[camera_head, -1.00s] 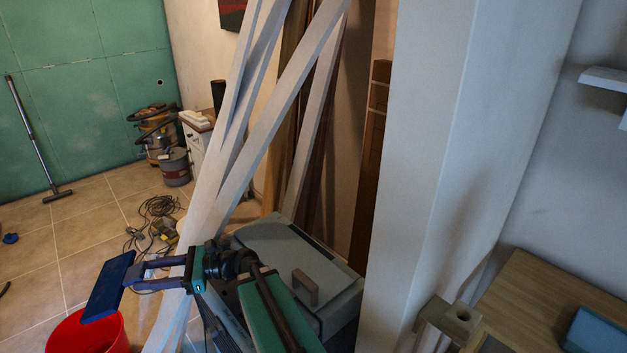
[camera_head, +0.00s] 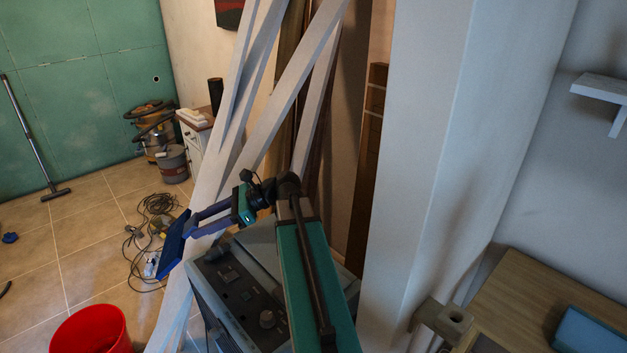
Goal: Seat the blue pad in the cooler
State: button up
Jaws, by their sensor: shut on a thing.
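My gripper (camera_head: 194,223) is left of centre, pointing left, with its fingers shut on the near edge of a flat blue pad (camera_head: 172,246). The pad is tilted and held in the air, up and to the right of the red bucket in the picture. My arm rises from the bottom of the view and hides part of a grey casing with a dark panel of knobs (camera_head: 240,300). I cannot tell whether this casing is the cooler or part of my own body. No cooler can be made out for certain.
Long pale boards (camera_head: 225,165) lean across the space just behind my gripper. A red bucket (camera_head: 92,330) stands at lower left. A coiled cable (camera_head: 152,215) lies on the tiles. A white pillar (camera_head: 440,150) and a wooden table (camera_head: 520,295) with a blue object (camera_head: 592,332) are right.

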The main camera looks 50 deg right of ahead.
jog(key=s+d+r+g+h+p, duration=0.1)
jog(key=s+d+r+h, duration=0.15)
jog(key=d, duration=0.55)
jog(key=s+d+r+g+h+p, duration=0.1)
jog(key=s+d+r+p, duration=0.2)
jog(key=d, duration=0.5)
jog(key=s+d+f+n+g+h, duration=0.1)
jog(key=s+d+f+n+g, duration=0.1)
jog(key=d, duration=0.5)
jog(key=s+d+f+n+g+h, duration=0.1)
jog(key=s+d+n+g+h, duration=0.1)
jog(key=d, duration=0.6)
jog(key=shift+s+f+n+g, duration=0.4)
jog(key=shift+n+g, duration=0.4)
jog(key=shift+n, duration=0.3)
jog(key=shift+h, duration=0.25)
jog(key=shift+f+b, duration=1)
jog(key=shift+f, duration=1.8)
jog(key=shift+p, duration=0.8)
